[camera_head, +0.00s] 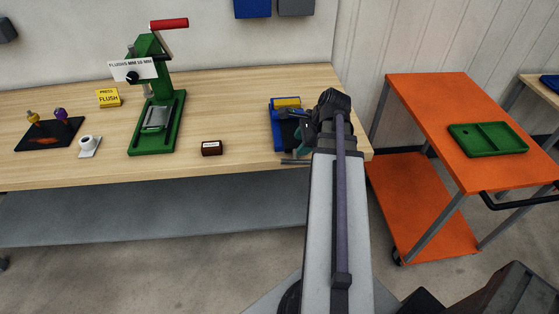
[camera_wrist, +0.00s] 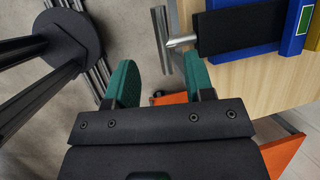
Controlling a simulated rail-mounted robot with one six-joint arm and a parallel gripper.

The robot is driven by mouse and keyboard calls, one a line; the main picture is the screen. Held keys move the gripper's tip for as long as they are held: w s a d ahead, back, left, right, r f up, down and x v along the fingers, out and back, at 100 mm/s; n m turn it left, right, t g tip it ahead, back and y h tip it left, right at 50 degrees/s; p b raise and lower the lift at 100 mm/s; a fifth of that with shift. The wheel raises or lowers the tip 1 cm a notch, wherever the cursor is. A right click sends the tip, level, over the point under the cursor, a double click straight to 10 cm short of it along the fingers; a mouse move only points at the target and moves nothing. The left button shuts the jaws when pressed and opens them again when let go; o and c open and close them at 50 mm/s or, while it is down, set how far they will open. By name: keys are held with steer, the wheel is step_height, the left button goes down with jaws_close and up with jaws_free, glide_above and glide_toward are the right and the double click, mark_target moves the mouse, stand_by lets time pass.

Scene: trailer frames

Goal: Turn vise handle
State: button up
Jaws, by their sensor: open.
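The blue and black vise (camera_head: 284,128) stands at the front right of the wooden bench; in the wrist view its blue and black body (camera_wrist: 232,30) is at the upper right. Its grey bar handle (camera_head: 293,161) sticks out past the bench's front edge, and in the wrist view it is a T-shaped bar (camera_wrist: 160,36) on a metal screw. My gripper (camera_wrist: 158,68) has teal fingers and is open and empty. In the wrist view the handle appears between the fingertips; I cannot tell its depth between them. In the head view my arm partly hides the vise and gripper.
On the wooden bench (camera_head: 228,92) stand a green press (camera_head: 157,125), a small dark box (camera_head: 211,148) and a yellow flush sign (camera_head: 108,97). An orange cart (camera_head: 425,105) with a green tray (camera_head: 487,138) is close on the right. Bare floor lies before the bench.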

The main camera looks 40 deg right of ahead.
mark_target(288, 161)
steer(key=b+x, duration=1)
steer(key=x, duration=0.1)
steer(key=shift+r, duration=0.1)
steer(key=shift+c, duration=0.3)
jaws_close()
